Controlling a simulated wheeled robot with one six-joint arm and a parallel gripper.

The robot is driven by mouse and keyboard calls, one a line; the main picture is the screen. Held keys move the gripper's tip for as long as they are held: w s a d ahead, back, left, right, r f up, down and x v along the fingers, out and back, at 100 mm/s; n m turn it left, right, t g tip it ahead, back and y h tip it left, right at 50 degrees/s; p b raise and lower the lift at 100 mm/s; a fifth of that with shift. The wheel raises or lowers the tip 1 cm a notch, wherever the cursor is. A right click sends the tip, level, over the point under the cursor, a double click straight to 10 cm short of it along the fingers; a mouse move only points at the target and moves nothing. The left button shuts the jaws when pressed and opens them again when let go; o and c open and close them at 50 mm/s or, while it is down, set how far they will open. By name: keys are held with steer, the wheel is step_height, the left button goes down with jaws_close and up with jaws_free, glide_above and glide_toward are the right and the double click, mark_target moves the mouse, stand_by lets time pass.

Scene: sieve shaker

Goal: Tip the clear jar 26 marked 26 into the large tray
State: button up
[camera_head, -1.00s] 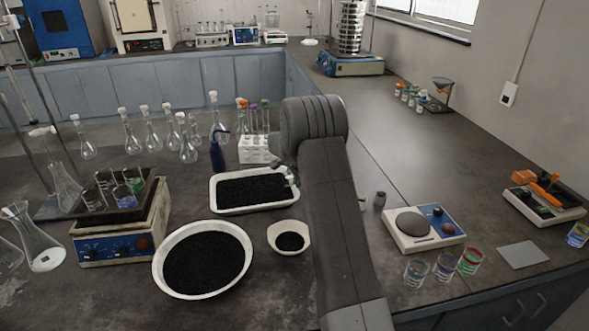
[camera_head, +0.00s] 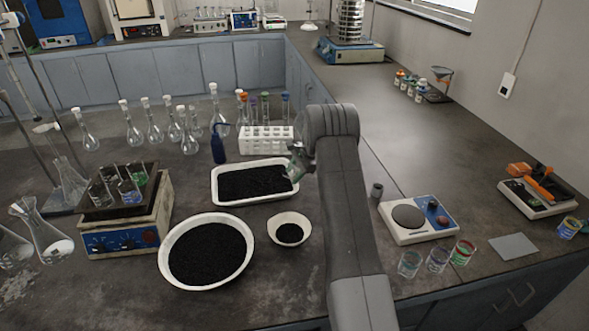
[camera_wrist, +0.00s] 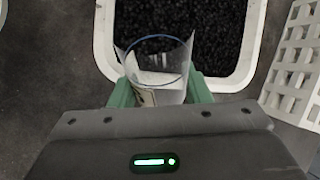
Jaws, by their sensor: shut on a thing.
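The white rectangular tray (camera_head: 216,189) holds black granules and stands at the middle of the bench; its rim also shows in the wrist view (camera_wrist: 104,45). My gripper (camera_wrist: 158,92) is shut on a clear jar (camera_wrist: 158,58), with one green finger on each side. The jar's open mouth, with a blue rim, points towards the tray and overlaps its near wall in the wrist view. Part of a label shows on the jar, but no number is readable. I cannot tell what is inside. In the head view my gripper (camera_head: 295,169) is at the tray's right end, partly hidden by my arm.
A white tube rack (camera_head: 266,140) with stoppered flasks and a blue bottle (camera_head: 218,146) stand behind the tray. A round white dish (camera_head: 168,268) and a small bowl (camera_head: 290,218) of granules are in front. A balance (camera_head: 420,220) and several glasses are right of my arm.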

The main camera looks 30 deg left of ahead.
steer(key=shift+s+a+f+g, duration=0.1)
steer(key=shift+g, duration=0.3)
steer(key=g, duration=0.1)
steer(key=s+g+y, duration=0.1)
steer(key=g, duration=0.1)
steer(key=shift+a+f+m+y, duration=0.15)
steer(key=shift+f+m+y, duration=0.15)
steer(key=shift+f+m, duration=0.1)
steer(key=shift+s+a+r+g+b, duration=0.1)
steer(key=shift+s+g+b, duration=0.15)
steer(key=shift+g+b, duration=0.15)
steer(key=shift+s+a+f+g+y+b, duration=0.1)
steer(key=shift+s+f+g+y+b, duration=0.1)
steer(key=shift+s+g+y+b, duration=0.35)
steer(key=shift+s+a+m+g+y+b, duration=0.15)
steer(key=shift+m+g+y+b, duration=0.3)
steer(key=shift+g, duration=0.5)
steer(key=shift+s+r, duration=0.2)
steer(key=shift+r, duration=0.1)
